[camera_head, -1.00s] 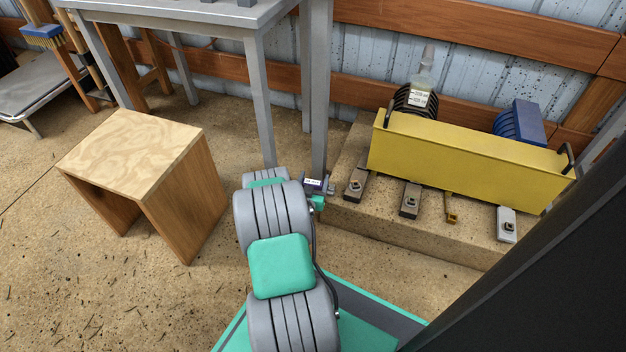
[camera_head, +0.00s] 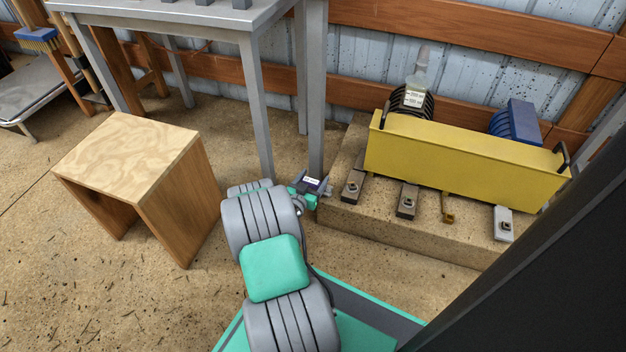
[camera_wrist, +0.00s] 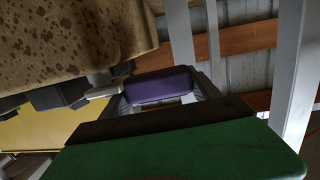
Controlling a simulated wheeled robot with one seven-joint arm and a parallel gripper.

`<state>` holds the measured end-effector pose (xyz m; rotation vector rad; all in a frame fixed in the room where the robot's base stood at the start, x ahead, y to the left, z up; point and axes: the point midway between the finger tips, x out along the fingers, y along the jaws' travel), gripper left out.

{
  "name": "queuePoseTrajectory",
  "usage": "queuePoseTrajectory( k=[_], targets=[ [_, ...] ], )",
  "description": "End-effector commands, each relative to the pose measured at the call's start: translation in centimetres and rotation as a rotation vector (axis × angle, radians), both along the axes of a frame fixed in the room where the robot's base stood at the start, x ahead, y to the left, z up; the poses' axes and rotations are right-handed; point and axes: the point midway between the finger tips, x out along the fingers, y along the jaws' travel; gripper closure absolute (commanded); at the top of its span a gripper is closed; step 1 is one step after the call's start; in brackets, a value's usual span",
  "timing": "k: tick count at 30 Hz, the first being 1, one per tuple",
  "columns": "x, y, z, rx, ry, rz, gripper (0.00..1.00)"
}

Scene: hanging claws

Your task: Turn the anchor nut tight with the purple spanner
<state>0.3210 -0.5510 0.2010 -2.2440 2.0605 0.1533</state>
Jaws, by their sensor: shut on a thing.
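My gripper (camera_head: 318,190) is low at the left end of a concrete block. It is shut on the purple spanner (camera_wrist: 160,86), whose purple handle lies across between the fingers in the wrist view. A pale metal end (camera_wrist: 104,91) sticks out to the left, close to a dark foot (camera_wrist: 62,94); I cannot tell whether they touch. In the head view the spanner is mostly hidden. Several feet with nuts line the block: the leftmost nut (camera_head: 352,187) is nearest my gripper, then a second nut (camera_head: 407,202), a brassy one (camera_head: 447,216) and a pale-plated one (camera_head: 504,225). None is marked as the anchor nut.
A yellow trough (camera_head: 465,160) stands on the concrete block (camera_head: 380,228), with a bottle and a blue ribbed part behind. A grey table (camera_head: 260,95) has legs close behind my gripper. A wooden stool (camera_head: 130,150) stands left. The floor in front of the block is clear.

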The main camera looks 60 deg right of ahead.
Motion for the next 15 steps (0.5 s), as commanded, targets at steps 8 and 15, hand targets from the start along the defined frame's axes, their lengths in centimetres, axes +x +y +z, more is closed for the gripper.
queuePoseTrajectory(
  k=[8, 15],
  targets=[
    [-0.01, -0.52, -0.01, -0.001, 0.0, -0.079, 1.0],
    [-0.06, -0.25, 0.17, 0.0, 0.0, -0.032, 1.0]
  ],
)
